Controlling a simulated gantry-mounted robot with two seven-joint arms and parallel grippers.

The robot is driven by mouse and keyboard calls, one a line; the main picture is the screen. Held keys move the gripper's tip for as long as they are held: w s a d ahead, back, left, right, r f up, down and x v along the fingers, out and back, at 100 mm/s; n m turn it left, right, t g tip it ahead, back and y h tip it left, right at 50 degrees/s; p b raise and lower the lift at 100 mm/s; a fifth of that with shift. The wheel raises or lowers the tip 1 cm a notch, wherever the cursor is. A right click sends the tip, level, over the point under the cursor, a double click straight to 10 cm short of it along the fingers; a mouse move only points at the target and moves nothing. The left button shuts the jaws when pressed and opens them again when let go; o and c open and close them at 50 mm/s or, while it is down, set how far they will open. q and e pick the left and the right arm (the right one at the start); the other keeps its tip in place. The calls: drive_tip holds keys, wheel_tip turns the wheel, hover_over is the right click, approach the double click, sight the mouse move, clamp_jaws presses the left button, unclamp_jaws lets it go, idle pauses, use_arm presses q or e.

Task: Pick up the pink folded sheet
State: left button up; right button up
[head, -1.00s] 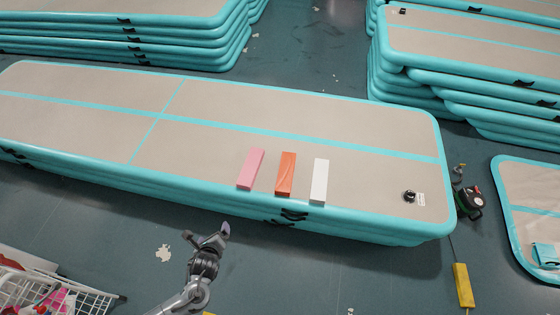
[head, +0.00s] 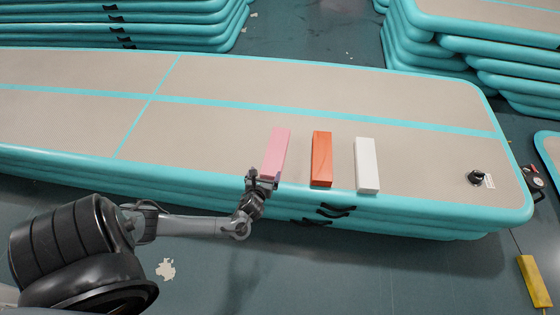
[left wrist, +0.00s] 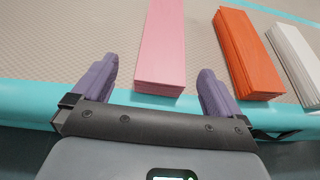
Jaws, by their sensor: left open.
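The pink folded sheet (head: 275,150) lies flat on the beige top of the inflatable track, at its near edge. It is a long narrow block, its near end toward me. My left gripper (head: 263,179) is at the near end of the pink sheet. In the left wrist view the gripper (left wrist: 157,84) is open, with one purple finger on each side of the pink sheet's (left wrist: 162,45) near end. Gaps show between both fingers and the sheet, so it is not gripped. My right gripper is not in view.
An orange folded sheet (head: 321,160) and a white one (head: 367,165) lie to the right of the pink one. The track (head: 420,110) has a turquoise rim and dark handles (head: 336,210) on its near side. A black valve (head: 476,177) sits at its right end.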

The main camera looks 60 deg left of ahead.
sight(273, 160)
use_arm(q)
drive_tip(key=shift+w+d+f+b, duration=0.35)
drive_tip(key=shift+w+f, duration=0.15)
drive_tip(key=shift+f, duration=0.3)
drive_tip(key=shift+w+f+b, duration=0.15)
drive_tip(key=shift+w+b, duration=0.1)
drive_tip(key=shift+b, duration=0.05)
drive_tip(key=b+x, duration=0.1)
drive_tip(key=x, duration=0.1)
drive_tip(key=b+x, duration=0.2)
drive_tip(key=x, duration=0.1)
drive_tip(key=shift+s+a, duration=0.15)
drive_tip(key=shift+a, duration=0.2)
drive_tip(key=shift+w+a, duration=0.15)
drive_tip(key=shift+w, duration=0.15)
drive_tip(key=shift+w+a+f+b, duration=0.15)
drive_tip(key=shift+a+f+b, duration=0.25)
drive_tip(key=shift+b, duration=0.45)
drive_tip(key=b+x, duration=0.3)
drive_tip(key=shift+w+f, duration=0.2)
drive_tip(key=shift+w+a, duration=0.2)
drive_tip(key=shift+a, duration=0.1)
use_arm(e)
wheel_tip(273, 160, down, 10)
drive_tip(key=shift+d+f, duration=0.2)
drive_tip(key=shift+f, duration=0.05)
use_arm(q)
drive_tip(key=shift+c, duration=0.3)
